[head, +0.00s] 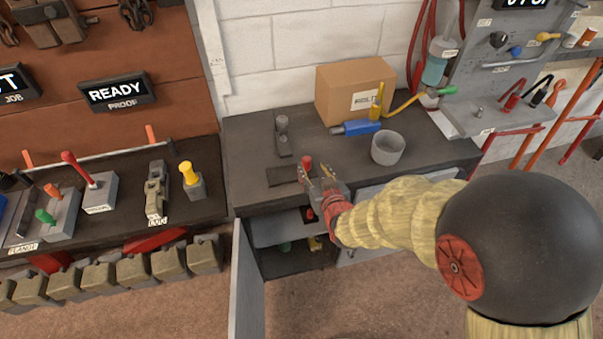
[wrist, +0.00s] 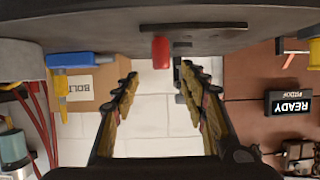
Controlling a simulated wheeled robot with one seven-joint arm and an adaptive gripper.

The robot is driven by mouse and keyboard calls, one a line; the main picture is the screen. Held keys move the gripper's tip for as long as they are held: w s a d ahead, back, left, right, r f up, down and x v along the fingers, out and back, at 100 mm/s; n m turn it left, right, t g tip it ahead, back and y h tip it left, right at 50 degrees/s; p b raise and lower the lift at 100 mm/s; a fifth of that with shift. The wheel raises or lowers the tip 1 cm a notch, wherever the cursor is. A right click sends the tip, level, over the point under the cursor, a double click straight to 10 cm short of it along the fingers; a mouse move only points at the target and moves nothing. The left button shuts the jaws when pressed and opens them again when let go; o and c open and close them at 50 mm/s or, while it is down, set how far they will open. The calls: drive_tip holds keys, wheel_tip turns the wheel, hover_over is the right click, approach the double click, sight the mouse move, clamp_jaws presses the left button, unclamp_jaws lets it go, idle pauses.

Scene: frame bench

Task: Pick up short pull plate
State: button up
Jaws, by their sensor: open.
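A dark flat plate (head: 284,175), which looks like the short pull plate, lies on the grey bench near its front edge. It also shows as a thin dark bar at the top of the wrist view (wrist: 215,26). My gripper (head: 316,178) is at the front of the bench, just right of the plate, with its fingers pointing toward the wall. In the wrist view the jaws (wrist: 158,82) are apart with nothing between them. A red knob (head: 306,162) stands beside the plate, past the fingertips; it also shows in the wrist view (wrist: 160,50).
A dark block with a grey knob (head: 282,138) stands behind the plate. A cardboard box (head: 340,92), a blue tool (head: 358,127) and a grey ring-shaped cup (head: 388,149) are to the right. An open cabinet door (head: 246,285) hangs below the bench.

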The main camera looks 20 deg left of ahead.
sight(307, 159)
drive_tip(key=b+x, duration=0.2)
drive_tip(key=x, duration=0.5)
drive_tip(key=shift+w+a, duration=0.2)
drive_tip(key=shift+a, duration=0.05)
drive_tip(key=c, duration=0.3)
drive_tip(key=c, duration=0.8)
clamp_jaws()
drive_tip(key=shift+r, duration=0.15)
